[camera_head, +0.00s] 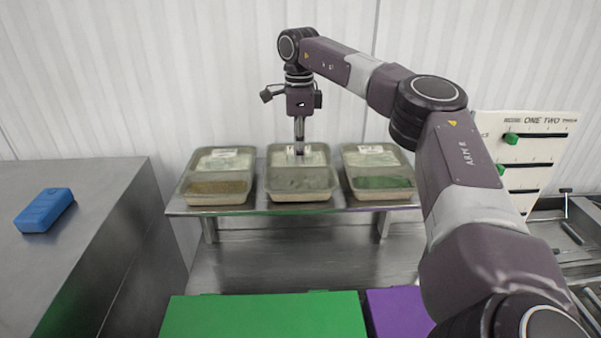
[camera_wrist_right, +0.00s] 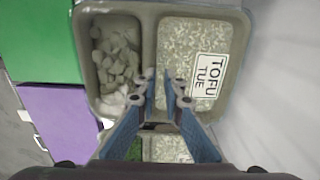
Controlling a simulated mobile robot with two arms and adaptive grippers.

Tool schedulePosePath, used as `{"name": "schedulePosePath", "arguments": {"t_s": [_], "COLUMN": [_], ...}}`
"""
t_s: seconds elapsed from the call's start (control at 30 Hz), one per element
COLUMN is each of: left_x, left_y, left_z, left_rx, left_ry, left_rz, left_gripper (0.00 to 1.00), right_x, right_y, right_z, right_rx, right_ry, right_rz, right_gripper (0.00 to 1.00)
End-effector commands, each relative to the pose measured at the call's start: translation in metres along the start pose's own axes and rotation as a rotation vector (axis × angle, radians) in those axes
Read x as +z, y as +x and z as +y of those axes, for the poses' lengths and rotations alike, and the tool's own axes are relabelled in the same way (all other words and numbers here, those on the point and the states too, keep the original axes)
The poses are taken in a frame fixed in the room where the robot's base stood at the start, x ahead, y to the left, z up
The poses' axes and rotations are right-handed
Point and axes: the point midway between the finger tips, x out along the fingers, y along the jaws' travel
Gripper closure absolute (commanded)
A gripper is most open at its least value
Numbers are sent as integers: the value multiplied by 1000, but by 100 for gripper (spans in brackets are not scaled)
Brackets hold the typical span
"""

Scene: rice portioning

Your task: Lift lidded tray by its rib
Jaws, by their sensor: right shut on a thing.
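The lidded tray (camera_head: 302,196) is the middle of three on the raised steel shelf; it appears to rest there. In the right wrist view the same tray (camera_wrist_right: 247,48) has two compartments, one with pale lumps, the other with a speckled filling and a "TOFU TUE" label (camera_wrist_right: 208,80). A rib (camera_wrist_right: 149,45) divides them. My right gripper (camera_head: 299,151) points down at the tray's middle. The exact contact is partly hidden. My left gripper is out of view.
A similar tray stands close on the left (camera_head: 215,199) and another on the right (camera_head: 382,194), with small gaps. A green board (camera_head: 265,313) and a purple one (camera_head: 398,310) lie in front. A blue block (camera_head: 43,210) sits on the left counter. A slider board (camera_head: 527,150) stands right.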

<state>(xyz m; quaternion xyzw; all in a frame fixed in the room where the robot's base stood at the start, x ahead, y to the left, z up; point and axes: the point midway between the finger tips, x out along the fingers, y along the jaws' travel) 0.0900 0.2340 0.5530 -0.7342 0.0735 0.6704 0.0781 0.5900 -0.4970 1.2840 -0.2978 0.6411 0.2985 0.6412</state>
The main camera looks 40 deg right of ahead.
Motion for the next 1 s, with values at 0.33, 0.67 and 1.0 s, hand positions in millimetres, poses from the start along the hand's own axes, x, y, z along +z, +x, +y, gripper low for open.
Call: {"name": "schedulePosePath", "arguments": {"t_s": [0.33, 0.67, 1.0], "left_x": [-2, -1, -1], "left_y": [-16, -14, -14], "left_z": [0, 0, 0], "left_rx": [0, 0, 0], "left_ry": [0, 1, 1], "left_rz": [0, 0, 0], "left_gripper": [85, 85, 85], "right_x": [0, 0, 0], "right_y": [-20, -35, -41], "right_z": [0, 0, 0], "right_rx": [0, -2, -1], "right_ry": [-1, 0, -1], "right_rz": [-1, -1, -1], "right_gripper": [100, 100, 100]}}
